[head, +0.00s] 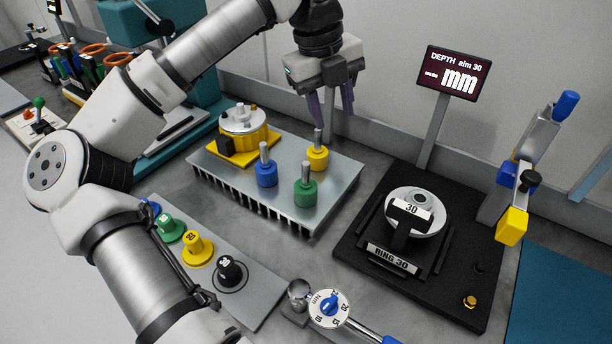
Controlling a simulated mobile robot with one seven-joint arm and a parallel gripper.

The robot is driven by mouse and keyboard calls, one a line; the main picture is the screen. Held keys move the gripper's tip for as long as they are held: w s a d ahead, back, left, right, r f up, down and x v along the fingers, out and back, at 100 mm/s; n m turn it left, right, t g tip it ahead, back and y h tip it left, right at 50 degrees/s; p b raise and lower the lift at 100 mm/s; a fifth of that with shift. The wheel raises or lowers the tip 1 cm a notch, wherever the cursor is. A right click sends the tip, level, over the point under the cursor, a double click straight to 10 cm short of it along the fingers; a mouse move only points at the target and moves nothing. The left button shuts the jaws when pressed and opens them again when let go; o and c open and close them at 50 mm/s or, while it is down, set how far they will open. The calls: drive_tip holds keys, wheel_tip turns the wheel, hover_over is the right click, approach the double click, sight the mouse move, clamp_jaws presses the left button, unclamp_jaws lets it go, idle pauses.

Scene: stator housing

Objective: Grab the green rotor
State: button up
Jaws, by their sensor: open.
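The green rotor (305,191) is a short green cylinder with a grey shaft pointing up. It stands upright on the front part of a finned metal block (220,172). A blue rotor (266,171) stands to its left and a yellow rotor (317,157) stands behind it, both upright with grey shafts. My gripper (335,110) hangs above the back of the block, with its purple fingers pointing down and apart. It is open and empty. The fingers are close above the yellow rotor's shaft in the picture, and the green rotor is lower and slightly left.
A yellow stator housing (244,133) sits at the block's left end. A black fixture (350,240) marked RING 30 stands to the right, under a DEPTH aim 30 display (453,73). Several coloured knobs stand on a grey plate (252,297) in front. A dial wrench (329,308) lies nearby.

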drive_tip(key=n+y, duration=0.2)
hover_over(305, 163)
drive_tip(key=f, duration=0.1)
wheel_tip(305, 163, down, 8)
drive_tip(key=shift+w+f+p, duration=0.1)
drive_tip(key=shift+f+p, duration=0.05)
drive_tip(key=shift+p, duration=0.6)
drive_tip(key=shift+f+p, duration=1.15)
drive_tip(key=shift+f, duration=1.7)
drive_tip(key=shift+c, duration=0.4)
clamp_jaws()
drive_tip(key=shift+r, duration=0.1)
